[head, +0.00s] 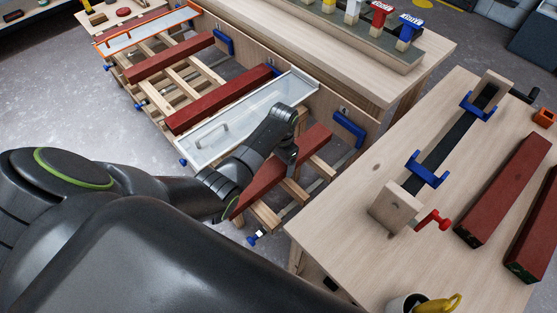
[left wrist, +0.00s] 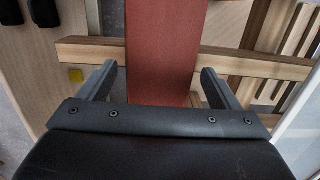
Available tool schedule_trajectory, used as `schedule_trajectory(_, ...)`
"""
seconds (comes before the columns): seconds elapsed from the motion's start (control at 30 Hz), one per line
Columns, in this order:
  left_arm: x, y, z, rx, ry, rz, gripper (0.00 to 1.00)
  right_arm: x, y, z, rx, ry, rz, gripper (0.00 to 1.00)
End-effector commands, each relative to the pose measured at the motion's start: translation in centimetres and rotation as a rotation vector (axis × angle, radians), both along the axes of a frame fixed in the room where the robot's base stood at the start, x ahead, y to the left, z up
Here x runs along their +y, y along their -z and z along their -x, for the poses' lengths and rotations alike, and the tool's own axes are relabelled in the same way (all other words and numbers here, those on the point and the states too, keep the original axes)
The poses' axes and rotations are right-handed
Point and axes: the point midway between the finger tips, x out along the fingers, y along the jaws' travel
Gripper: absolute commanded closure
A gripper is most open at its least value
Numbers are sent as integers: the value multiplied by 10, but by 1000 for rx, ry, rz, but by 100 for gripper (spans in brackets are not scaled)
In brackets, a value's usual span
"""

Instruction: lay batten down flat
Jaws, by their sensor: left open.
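A red-brown batten (head: 262,182) lies across the wooden slats of a low rack, beneath my left gripper (head: 286,152). In the left wrist view the batten (left wrist: 160,45) runs away from me between the two fingers of the left gripper (left wrist: 158,75). The fingers are apart, one on each side, with a visible gap to the batten. The batten's near end is hidden behind the gripper body in that view. My right gripper is not in view.
A clear-topped tray (head: 225,122) sits just left of the batten on the rack. More red battens (head: 170,57) lie farther along. At right, a workbench (head: 345,215) carries a dark bar in blue clamps (head: 428,170), red battens (head: 505,185) and a mug (head: 405,303).

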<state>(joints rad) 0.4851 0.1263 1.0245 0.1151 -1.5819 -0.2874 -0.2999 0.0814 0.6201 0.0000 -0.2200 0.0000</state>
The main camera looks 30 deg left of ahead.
Motion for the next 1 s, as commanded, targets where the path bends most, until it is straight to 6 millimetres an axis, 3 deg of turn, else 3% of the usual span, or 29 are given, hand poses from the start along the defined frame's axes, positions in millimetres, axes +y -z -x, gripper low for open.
schedule_trajectory(0.23,0,-15,-2,-3,0,0,15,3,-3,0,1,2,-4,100)
schedule_trajectory(0.7,-3,-106,-10,-4,0,0,15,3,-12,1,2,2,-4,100)
schedule_trajectory(1.0,-3,-122,-10,1,-1,0,15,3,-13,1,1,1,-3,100)
